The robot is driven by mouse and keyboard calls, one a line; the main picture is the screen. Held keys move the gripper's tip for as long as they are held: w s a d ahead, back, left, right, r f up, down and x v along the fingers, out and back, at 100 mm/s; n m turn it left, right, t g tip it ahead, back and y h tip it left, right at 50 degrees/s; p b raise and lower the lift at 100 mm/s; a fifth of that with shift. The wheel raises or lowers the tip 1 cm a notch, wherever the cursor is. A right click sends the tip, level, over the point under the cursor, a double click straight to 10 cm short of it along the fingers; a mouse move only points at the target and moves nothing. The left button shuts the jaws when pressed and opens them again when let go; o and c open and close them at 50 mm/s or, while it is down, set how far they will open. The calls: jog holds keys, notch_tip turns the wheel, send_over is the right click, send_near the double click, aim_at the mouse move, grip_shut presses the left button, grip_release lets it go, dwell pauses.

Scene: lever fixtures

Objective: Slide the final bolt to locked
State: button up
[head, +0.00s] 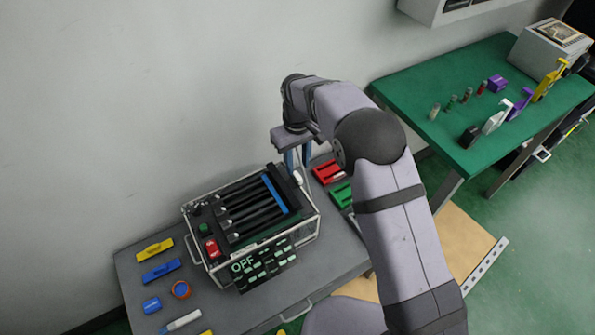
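A metal-framed fixture (313,228) stands on the grey bench, with several dark parallel bars (247,211) on top. Most bars have pale tips at their lower left ends. A blue strip (274,193) runs along the right side of the bars. A white knob-like part (297,177) sits at the fixture's far right corner. My gripper (298,163) points down just above this corner, its two blue fingers apart. The white part shows just below the fingertips, and I cannot tell whether they touch it. Which part is the final bolt is unclear from here.
A dark panel (264,267) reading OFF and a red part (212,249) are at the fixture's front. Red (328,172) and green (341,194) blocks lie right of it. Yellow (155,250) and blue (161,270) pieces lie left. My arm covers the bench's right side.

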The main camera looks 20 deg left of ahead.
aim_at(297, 175)
jog(key=shift+f+p, duration=0.65)
jog(key=shift+f, duration=2)
grip_shut()
